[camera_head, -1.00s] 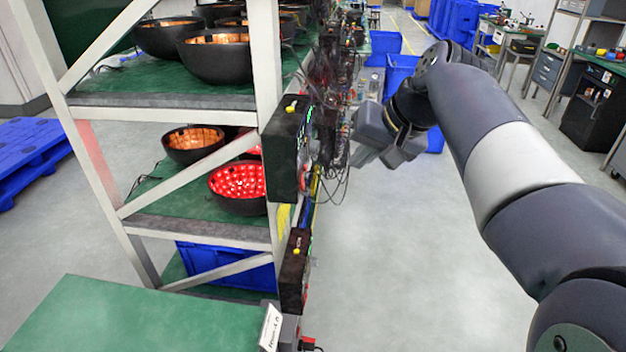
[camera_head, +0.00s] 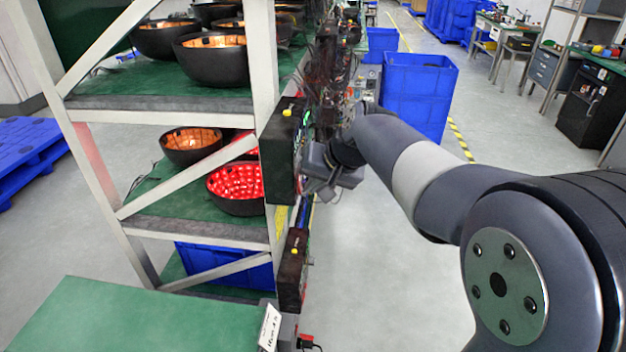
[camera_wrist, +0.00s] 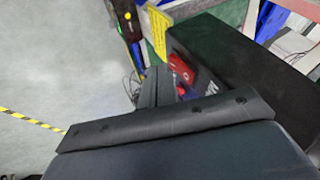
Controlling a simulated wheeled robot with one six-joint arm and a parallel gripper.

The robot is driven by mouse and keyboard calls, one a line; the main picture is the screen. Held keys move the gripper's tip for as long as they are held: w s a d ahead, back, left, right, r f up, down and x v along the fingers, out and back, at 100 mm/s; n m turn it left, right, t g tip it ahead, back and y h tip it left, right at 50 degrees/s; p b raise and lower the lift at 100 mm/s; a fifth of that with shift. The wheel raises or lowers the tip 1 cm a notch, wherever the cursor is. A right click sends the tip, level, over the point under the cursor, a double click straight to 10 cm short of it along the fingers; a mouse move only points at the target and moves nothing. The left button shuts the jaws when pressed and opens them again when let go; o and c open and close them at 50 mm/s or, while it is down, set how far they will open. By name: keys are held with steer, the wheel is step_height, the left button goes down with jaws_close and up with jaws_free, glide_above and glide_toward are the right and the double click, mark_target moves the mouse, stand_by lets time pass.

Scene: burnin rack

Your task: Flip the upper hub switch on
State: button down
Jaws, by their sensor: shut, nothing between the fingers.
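The upper hub (camera_head: 279,145) is a black box on the rack's front post, with a small yellow part on top. In the wrist view its black casing (camera_wrist: 240,60) fills the right side, and a red switch (camera_wrist: 183,69) shows on its face. My gripper (camera_head: 308,188) is at the right side of the upper hub, by its lower part. In the wrist view my gripper's fingers (camera_wrist: 157,86) are shut and empty, just left of the red switch. I cannot tell whether they touch it or which way the switch is set.
A lower hub (camera_head: 293,268) hangs below on the same post. Cables and more devices line the rack (camera_head: 264,70) behind my gripper. Lit bowls stand on its shelves. Blue bins (camera_head: 418,95) stand farther down the aisle.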

steer(key=shift+a+f, duration=0.1)
steer(key=shift+a, duration=0.1)
steer(key=shift+w+a+f, duration=0.1)
steer(key=shift+a, duration=0.1)
stand_by(0.4)
steer(key=shift+r+p, duration=0.6)
steer(key=shift+r, duration=0.3)
